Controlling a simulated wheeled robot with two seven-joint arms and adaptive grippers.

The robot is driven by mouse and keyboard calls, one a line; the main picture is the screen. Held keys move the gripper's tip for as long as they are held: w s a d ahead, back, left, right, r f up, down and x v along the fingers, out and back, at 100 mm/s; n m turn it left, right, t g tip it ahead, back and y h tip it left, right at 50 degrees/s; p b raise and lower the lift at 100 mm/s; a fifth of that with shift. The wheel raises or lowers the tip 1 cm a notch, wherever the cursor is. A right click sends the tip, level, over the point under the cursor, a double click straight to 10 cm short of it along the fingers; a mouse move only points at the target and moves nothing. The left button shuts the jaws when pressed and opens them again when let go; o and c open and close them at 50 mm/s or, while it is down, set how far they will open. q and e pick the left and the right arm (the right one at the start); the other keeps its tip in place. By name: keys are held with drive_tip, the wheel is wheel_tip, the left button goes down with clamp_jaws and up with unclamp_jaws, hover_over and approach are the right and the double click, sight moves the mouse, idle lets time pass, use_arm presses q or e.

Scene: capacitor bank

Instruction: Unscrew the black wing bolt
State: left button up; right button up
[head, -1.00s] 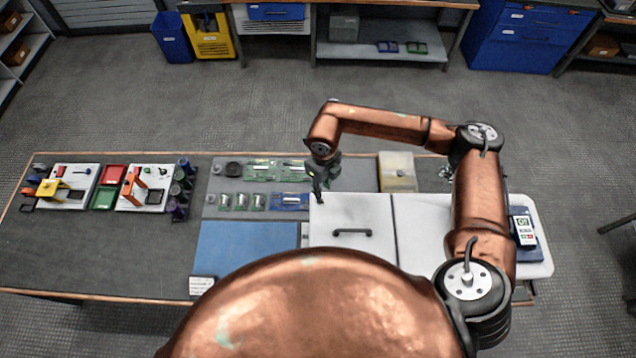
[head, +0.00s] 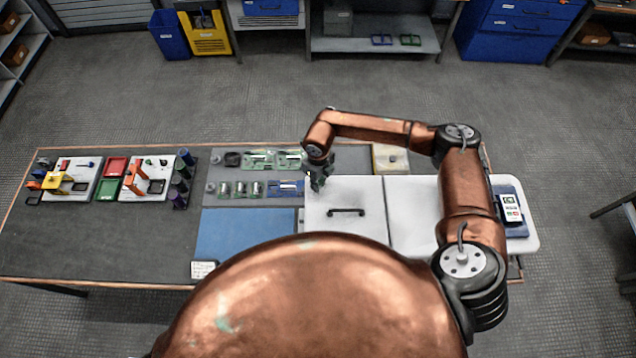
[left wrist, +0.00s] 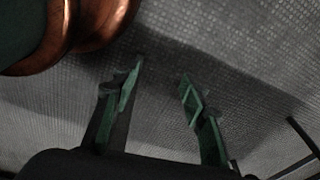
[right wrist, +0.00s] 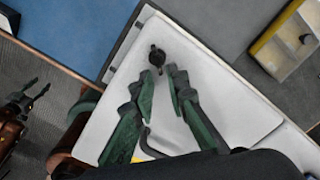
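The black wing bolt (right wrist: 157,57) stands at a corner of the white panel (right wrist: 205,75) in the right wrist view. In the head view I cannot make it out; my right gripper (head: 318,184) covers that corner of the panel (head: 350,192). In the right wrist view my right gripper (right wrist: 159,72) has its green fingers a short way apart. The bolt appears just beyond the fingertips, between their lines, and nothing is gripped. My left gripper (left wrist: 162,70) is open and empty over the floor in the left wrist view; it is out of the head view.
The panel has a black handle (head: 346,212). A blue mat (head: 245,233) lies left of it, and circuit boards (head: 258,160) lie on the grey mat behind. A yellow-edged box (head: 391,158) stands behind the panel. A meter (head: 511,207) lies at the right.

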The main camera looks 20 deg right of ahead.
drive_tip(key=shift+w+f, duration=0.15)
drive_tip(key=shift+w, duration=0.2)
clamp_jaws()
drive_tip(key=shift+s, duration=0.1)
drive_tip(key=n+b, duration=0.1)
drive_tip(key=b, duration=0.1)
drive_tip(key=shift+w+f+b, duration=0.1)
drive_tip(key=shift+w+b, duration=0.1)
drive_tip(key=shift+b, duration=0.2)
drive_tip(key=n+b, duration=0.4)
drive_tip(key=b, duration=0.1)
drive_tip(key=shift+w+d+b, duration=0.15)
drive_tip(key=shift+b, duration=0.2)
drive_tip(key=shift+n+b, duration=0.3)
drive_tip(key=shift+b, duration=0.1)
use_arm(q)
wheel_tip(320, 180, down, 10)
drive_tip(key=s, duration=0.2)
drive_tip(key=shift+s+r, duration=0.15)
drive_tip(key=shift+s, duration=0.2)
drive_tip(key=shift+r, duration=0.1)
use_arm(e)
drive_tip(key=shift+r, duration=0.2)
drive_tip(key=shift+o, duration=1.7)
unclamp_jaws()
